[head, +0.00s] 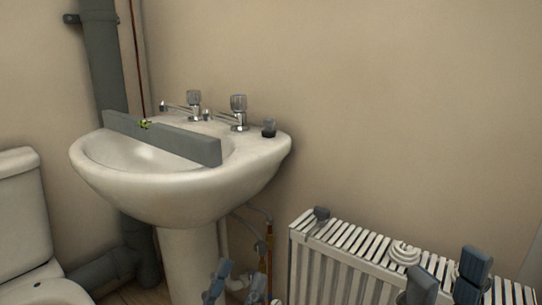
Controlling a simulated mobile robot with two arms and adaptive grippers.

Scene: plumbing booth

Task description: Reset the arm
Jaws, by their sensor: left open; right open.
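My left gripper (238,283) shows at the bottom edge, below and to the right of the sink basin. Its two grey fingers are apart with nothing seen between them. My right gripper (447,279) is at the lower right, in front of the radiator. Its dark fingers are also apart, with nothing seen held. The lower parts of both grippers are cut off by the picture's edge.
A white radiator (330,262) bears a dark tool (318,219) and white ringed item (405,253). A toilet (22,220) stands left.

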